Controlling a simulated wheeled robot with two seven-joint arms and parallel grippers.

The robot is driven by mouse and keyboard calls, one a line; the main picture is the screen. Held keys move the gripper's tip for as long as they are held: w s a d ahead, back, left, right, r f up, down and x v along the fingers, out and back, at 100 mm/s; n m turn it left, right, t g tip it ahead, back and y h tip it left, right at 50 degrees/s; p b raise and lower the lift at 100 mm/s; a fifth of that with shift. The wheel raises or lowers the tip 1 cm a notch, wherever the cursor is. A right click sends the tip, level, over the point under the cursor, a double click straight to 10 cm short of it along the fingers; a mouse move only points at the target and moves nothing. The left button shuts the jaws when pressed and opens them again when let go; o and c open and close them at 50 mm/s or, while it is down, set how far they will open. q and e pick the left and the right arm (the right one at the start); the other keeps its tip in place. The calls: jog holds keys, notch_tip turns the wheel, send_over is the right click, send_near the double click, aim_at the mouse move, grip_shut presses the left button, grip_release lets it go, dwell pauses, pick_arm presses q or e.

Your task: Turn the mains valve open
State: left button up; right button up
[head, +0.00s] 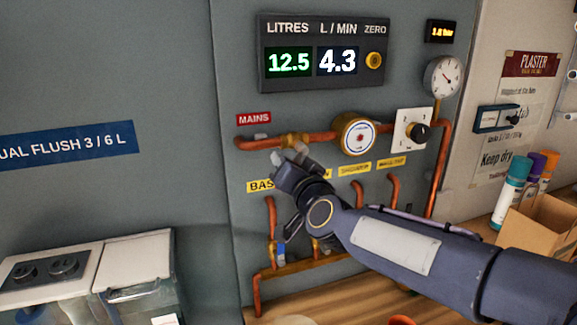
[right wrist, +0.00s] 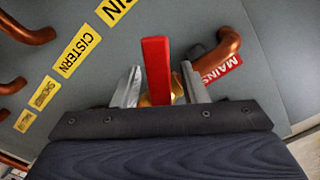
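The mains valve shows in the head view as a brass body (head: 291,139) on the copper pipe, just below and right of the red MAINS label (head: 253,118). My right gripper (head: 290,157) is at the valve and hides its lever there. In the right wrist view the red lever (right wrist: 157,68) stands between the two fingers of my right gripper (right wrist: 160,88). The gripper is open around it, with a gap visible on the right side of the lever. The brass body shows behind the lever. My left gripper is not in view.
A display (head: 320,55) reads 12.5 litres and 4.3 L/min. Right of the valve are a round meter (head: 355,135), a black knob (head: 419,132) and a pressure gauge (head: 444,76). Branch pipes run below. A cardboard box (head: 540,225) and spray cans (head: 510,190) stand right.

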jog(key=shift+s, duration=0.1)
jog(key=v, duration=0.7)
jog(key=shift+s, duration=0.35)
jog(key=shift+d, duration=0.15)
